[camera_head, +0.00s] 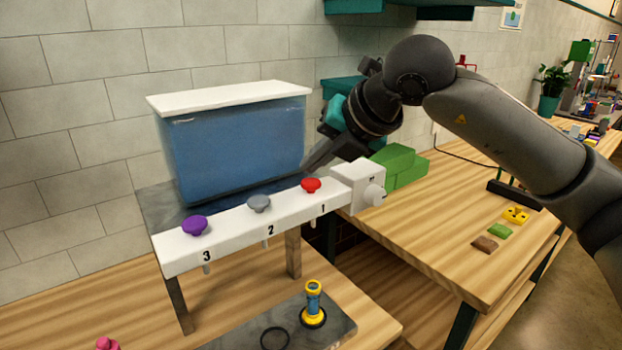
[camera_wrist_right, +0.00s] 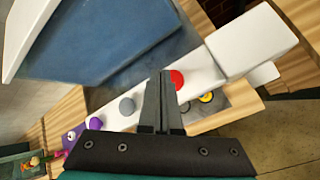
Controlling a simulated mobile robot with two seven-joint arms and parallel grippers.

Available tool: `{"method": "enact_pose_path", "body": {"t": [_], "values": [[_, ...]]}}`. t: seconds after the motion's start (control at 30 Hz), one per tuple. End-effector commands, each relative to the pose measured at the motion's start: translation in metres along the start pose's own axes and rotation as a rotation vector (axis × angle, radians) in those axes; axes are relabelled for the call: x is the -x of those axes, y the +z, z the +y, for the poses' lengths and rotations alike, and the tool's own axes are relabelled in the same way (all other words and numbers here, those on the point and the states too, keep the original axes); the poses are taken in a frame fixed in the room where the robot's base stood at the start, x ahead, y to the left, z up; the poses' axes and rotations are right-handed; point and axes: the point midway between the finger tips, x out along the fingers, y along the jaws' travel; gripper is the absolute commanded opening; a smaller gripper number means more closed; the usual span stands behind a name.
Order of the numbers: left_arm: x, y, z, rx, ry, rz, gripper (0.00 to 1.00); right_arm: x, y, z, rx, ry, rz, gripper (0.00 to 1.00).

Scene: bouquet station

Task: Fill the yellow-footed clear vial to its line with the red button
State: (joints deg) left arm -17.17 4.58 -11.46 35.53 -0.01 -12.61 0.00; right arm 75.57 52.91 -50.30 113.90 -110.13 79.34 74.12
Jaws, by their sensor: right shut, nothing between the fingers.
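The red button (camera_head: 311,185) is on the white dispenser bar (camera_head: 240,225), above the label 1. My right gripper (camera_head: 306,168) is shut and empty, its fingertips just behind and above the red button. In the right wrist view the shut fingertips (camera_wrist_right: 163,73) lie right beside the red button (camera_wrist_right: 177,79); I cannot tell if they touch. The yellow-footed vial (camera_head: 313,301) stands upright on the dark tray (camera_head: 338,326), below the bar near outlet 1. Blue shows inside it; its line is too small to make out. My left gripper is not in view.
A blue water tank (camera_head: 235,145) with a white lid stands behind the bar. Grey (camera_head: 259,203) and purple (camera_head: 194,225) buttons sit left of the red one.

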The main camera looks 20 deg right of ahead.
Motion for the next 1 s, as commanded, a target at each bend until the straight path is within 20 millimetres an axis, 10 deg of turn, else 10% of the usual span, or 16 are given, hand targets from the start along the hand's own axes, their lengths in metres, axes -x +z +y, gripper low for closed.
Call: {"method": "enact_pose_path", "body": {"t": [1.0], "values": [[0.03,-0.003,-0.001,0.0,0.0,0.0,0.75,0.035,0.025,0.025,0.0,0.001,0.0,0.0]]}}
